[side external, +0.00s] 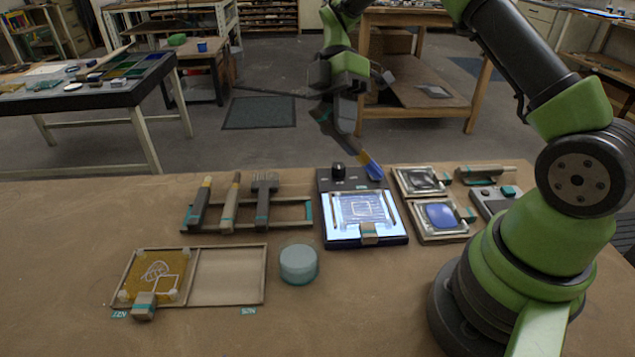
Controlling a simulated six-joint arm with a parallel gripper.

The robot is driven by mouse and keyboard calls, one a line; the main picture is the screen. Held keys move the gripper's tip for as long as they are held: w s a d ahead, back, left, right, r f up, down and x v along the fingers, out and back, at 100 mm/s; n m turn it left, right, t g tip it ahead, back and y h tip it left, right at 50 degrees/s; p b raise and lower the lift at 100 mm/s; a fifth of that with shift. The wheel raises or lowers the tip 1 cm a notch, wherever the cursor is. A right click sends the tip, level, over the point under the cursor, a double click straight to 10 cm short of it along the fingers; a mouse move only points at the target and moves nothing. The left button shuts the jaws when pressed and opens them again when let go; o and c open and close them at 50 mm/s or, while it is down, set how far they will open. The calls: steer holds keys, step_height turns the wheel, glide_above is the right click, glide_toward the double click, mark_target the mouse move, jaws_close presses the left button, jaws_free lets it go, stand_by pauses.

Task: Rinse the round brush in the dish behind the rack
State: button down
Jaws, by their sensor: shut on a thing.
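My gripper (337,100) is above the back of the table, closed on a dark-handled brush (371,164). The brush slants down to the right, its blue-coated tip above the back right of the lit panel; I cannot tell whether the tip is round. The rack (290,228) is a low frame left of the panel, bearing several handled tools. No dish shows behind it in this view. A pale blue round pot (299,264) stands in front of its right end.
The lit panel (362,212) bears a drawn sheet and a small clamp block. A two-part wooden frame (228,276) with an amber pane (155,275) lies front left. A handled tool (486,174) and a grey box (497,201) are at right. The front middle is clear.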

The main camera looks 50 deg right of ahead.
steer(key=a+r+n+t+y, duration=0.1)
steer(key=a+r+y, duration=0.15)
steer(key=a, duration=1.35)
step_height(320, 180, down, 8)
steer(key=shift+s+d+t+h, duration=0.25)
steer(key=shift+s+t+h, duration=0.05)
steer(key=shift+h, duration=0.05)
steer(key=shift+w+r, duration=0.1)
stand_by(3.0)
